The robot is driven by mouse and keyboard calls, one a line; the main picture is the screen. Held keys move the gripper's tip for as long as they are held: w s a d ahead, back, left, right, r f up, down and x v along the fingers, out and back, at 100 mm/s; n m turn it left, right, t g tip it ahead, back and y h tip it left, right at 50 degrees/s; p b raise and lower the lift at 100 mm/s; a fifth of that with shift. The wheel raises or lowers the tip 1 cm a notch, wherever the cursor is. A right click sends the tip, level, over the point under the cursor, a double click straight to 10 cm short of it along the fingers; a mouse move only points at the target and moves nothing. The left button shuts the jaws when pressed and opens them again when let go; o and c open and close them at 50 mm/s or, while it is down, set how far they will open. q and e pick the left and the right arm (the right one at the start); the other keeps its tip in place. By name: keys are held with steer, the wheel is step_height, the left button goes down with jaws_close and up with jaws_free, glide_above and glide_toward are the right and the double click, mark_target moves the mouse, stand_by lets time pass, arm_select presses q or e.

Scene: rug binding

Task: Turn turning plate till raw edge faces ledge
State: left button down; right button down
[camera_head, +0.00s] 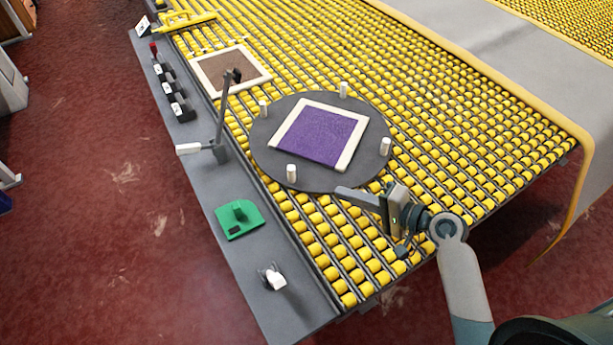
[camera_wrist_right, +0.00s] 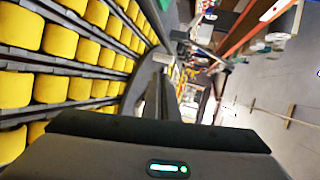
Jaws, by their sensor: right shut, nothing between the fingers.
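The turning plate (camera_head: 262,150) is a dark round disc on the yellow rollers, with several pale upright pegs near its rim. A purple rug (camera_head: 320,135) lies on it, between the pegs. Cream binding shows along its far, right and left edges. Its purple edge towards the bottom of the picture shows no cream strip and lies at an angle to the ledge. The grey ledge (camera_head: 195,170) runs along the left side of the rollers. My right gripper (camera_head: 345,194) is shut and empty, just beyond the plate's near rim; contact cannot be told. My left gripper is not in view.
A brown cream-bordered rug (camera_head: 228,70) lies behind the plate. A lever with a white handle (camera_head: 190,148), a green block (camera_head: 239,219) and a small white-topped fitting (camera_head: 273,277) are on the ledge. Bare rollers (camera_head: 450,120) spread to the right.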

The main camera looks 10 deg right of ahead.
mark_target(292, 174)
steer(key=p+x, duration=0.1)
steer(key=x, duration=0.3)
steer(key=p+x, duration=0.1)
steer(key=x, duration=0.3)
steer(key=r+p+x, duration=0.1)
steer(key=x, duration=0.3)
steer(key=shift+w+a+p, duration=0.25)
steer(key=shift+p, duration=0.1)
steer(key=shift+a, duration=0.25)
steer(key=shift+w+a+r+m+t+h+p, duration=0.1)
steer(key=shift+w+a+m+t+h+p, duration=0.2)
steer(key=shift+a, duration=0.2)
steer(key=shift+w+a+m+t+h+p, duration=0.2)
steer(key=shift+a+m+h+p, duration=0.15)
steer(key=shift+a+m, duration=0.1)
steer(key=w+a, duration=0.4)
steer(key=a, duration=0.1)
steer(key=shift+w+a, duration=0.2)
steer(key=shift+w, duration=0.05)
steer(key=shift+w+a, duration=0.95)
steer(key=shift+w, duration=0.35)
